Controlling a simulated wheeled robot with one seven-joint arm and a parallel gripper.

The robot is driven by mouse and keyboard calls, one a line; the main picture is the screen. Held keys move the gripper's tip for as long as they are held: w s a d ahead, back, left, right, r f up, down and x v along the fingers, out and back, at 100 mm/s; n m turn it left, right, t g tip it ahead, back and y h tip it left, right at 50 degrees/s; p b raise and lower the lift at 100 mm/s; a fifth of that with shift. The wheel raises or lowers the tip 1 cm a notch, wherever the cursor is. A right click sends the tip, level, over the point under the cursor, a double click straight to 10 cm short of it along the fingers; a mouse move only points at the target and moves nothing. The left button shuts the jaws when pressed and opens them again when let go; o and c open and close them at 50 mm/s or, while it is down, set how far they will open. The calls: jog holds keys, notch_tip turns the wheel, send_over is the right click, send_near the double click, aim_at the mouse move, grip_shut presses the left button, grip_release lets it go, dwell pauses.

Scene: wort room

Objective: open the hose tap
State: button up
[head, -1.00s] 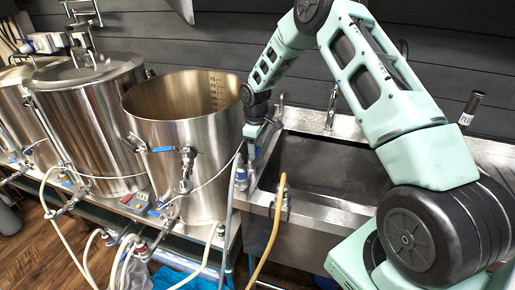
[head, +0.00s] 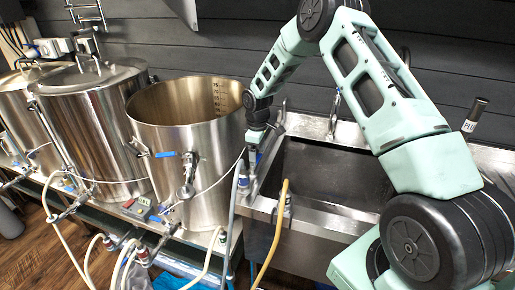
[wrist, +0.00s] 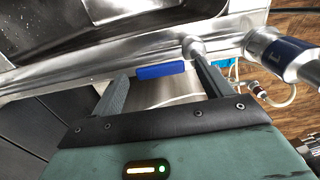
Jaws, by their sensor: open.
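A blue lever handle (wrist: 160,71), seemingly the hose tap's, lies across the gap between my gripper's (wrist: 160,66) two fingers in the wrist view. The fingers are apart, one to each side of it, and I see no grip on it. A rounded metal stem end (wrist: 193,46) is close by the right fingertip; whether they touch I cannot tell. In the head view my gripper (head: 253,158) points down at the sink's left edge, above a grey hose (head: 234,215) with a blue-banded fitting (head: 243,181). There the gripper mostly hides the tap.
A steel sink (head: 325,180) lies right of my gripper, with a faucet (head: 334,112) behind it. An open steel kettle (head: 205,135) with a blue-handled valve stands close on the left. A yellow hose (head: 275,235) hangs over the sink's front. A metal fitting with a blue band (wrist: 288,54) is at right in the wrist view.

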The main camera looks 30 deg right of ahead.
notch_tip(320, 180, up, 17)
jog(key=b, duration=0.3)
jog(key=shift+r, duration=0.2)
dwell(0.4)
